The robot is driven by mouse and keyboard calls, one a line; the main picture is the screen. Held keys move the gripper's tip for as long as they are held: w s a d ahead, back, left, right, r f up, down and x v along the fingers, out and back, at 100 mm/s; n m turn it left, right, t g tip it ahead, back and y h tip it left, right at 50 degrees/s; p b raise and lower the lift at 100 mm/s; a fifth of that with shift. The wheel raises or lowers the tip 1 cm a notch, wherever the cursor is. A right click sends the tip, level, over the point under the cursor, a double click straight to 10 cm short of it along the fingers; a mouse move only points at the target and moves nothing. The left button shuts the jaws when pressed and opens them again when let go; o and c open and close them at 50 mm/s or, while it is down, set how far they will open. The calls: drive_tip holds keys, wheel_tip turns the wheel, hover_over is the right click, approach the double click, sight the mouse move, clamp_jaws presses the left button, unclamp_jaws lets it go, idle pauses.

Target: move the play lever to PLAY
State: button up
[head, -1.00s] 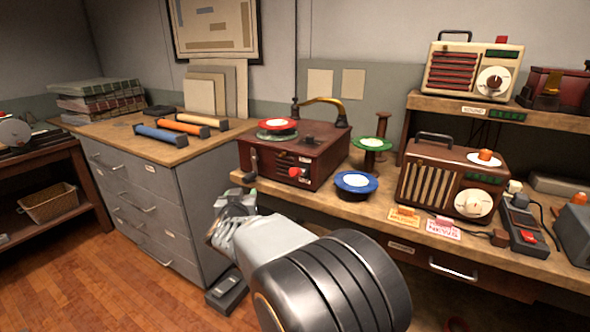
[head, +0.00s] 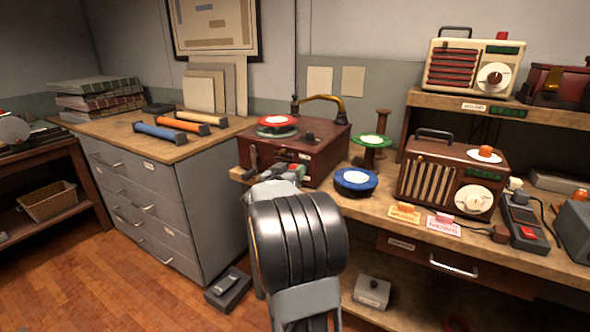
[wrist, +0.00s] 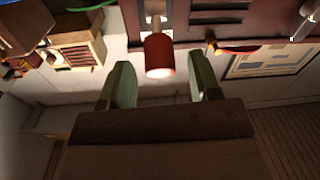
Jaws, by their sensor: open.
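The brown player box (head: 297,154) stands on the bench with a red-rimmed disc (head: 277,121) on top. In the head view my gripper (head: 271,174) is at the box's front face and hides most of the play lever there. In the wrist view the lever's red cylindrical knob (wrist: 159,56) sits on a pale stem from the box front (wrist: 220,22). My gripper's green fingers (wrist: 163,75) are open, one on each side of the knob, with gaps visible. I cannot read which position the lever is in.
A blue spool (head: 356,181) and a green spool (head: 371,141) stand right of the box. A brown radio (head: 452,175) and small cards (head: 404,213) are further right. A grey drawer cabinet (head: 165,200) stands at the left.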

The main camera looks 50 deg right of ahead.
drive_tip(key=shift+x, duration=1.55)
clamp_jaws()
